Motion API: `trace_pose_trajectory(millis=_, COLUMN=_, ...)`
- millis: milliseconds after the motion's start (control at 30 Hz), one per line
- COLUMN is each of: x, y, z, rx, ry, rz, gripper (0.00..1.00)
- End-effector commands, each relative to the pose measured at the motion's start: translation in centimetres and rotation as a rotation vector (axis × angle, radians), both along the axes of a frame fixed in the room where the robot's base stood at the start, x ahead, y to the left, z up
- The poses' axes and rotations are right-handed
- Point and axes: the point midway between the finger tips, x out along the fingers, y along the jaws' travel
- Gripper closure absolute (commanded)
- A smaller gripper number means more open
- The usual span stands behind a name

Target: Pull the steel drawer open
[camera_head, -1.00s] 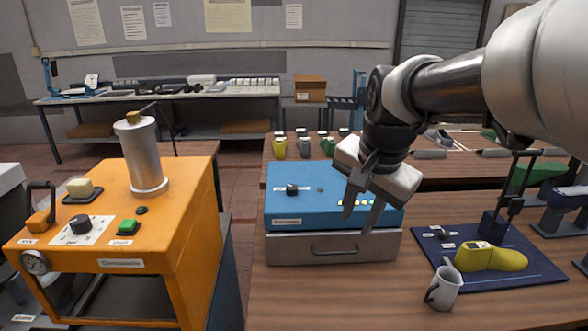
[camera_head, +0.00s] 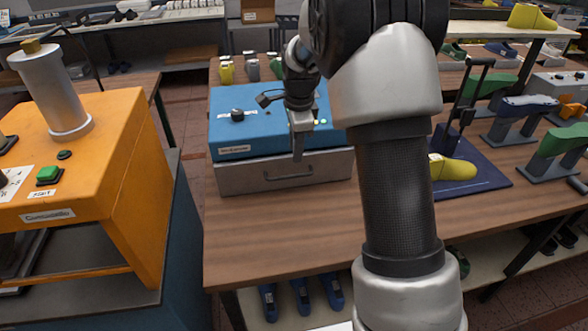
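The steel drawer (camera_head: 240,182) is a grey metal front under a blue control box (camera_head: 235,132) on the wooden bench. Its front looks flush below the box. A dark bar handle (camera_head: 275,178) crosses the middle of the front. My gripper (camera_head: 298,156) hangs pointing down before the box, its tip just above the right part of the handle in the picture. I see it nearly edge-on, so the gap between the fingers does not show. I cannot tell whether it touches the handle. My arm covers the bench right of the drawer.
The bench top (camera_head: 270,240) in front of the drawer is clear. An orange machine (camera_head: 125,150) stands at the left across a narrow gap. A blue mat (camera_head: 490,178) with a yellow shoe last (camera_head: 455,170) lies to the right. Blue lasts (camera_head: 301,295) sit on a shelf below.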

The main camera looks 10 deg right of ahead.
Motion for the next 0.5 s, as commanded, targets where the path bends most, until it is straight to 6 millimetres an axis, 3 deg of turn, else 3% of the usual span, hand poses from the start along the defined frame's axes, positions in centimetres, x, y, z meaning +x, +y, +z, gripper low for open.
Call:
trace_pose_trajectory(millis=200, x=0.8, y=0.0, z=-4.9, rx=0.000, ry=0.004, rz=-0.001, gripper=0.72)
trace_pose_trajectory(millis=500, x=1.6, y=0.1, z=-8.9, rx=0.001, ry=0.002, rz=0.000, gripper=0.72)
